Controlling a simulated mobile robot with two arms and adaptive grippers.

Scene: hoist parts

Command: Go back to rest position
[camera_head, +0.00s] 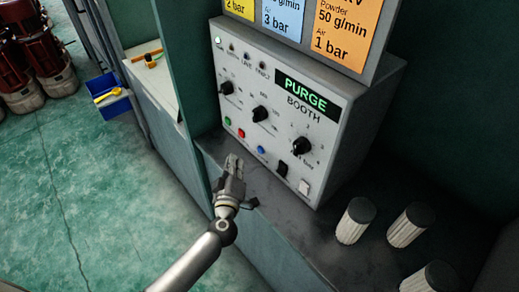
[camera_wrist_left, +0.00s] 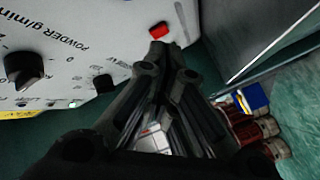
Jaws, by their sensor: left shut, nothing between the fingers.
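My left gripper (camera_head: 234,166) is shut and empty in the head view. It is in front of the lower left part of a grey control box (camera_head: 292,128), near its row of coloured buttons. In the left wrist view the shut fingers (camera_wrist_left: 165,62) point toward a red button (camera_wrist_left: 161,30) on the box face. I cannot tell whether the fingertips touch the box. The box has a lit PURGE display (camera_head: 305,92), black knobs and a white switch (camera_head: 304,187). My right gripper is not in view.
The box stands on a dark ledge (camera_head: 285,215). Several ribbed cylinders (camera_head: 355,222) stand on it at the right. A green wall post (camera_head: 178,60) rises left of the box. Green floor (camera_head: 90,200) is open at lower left.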

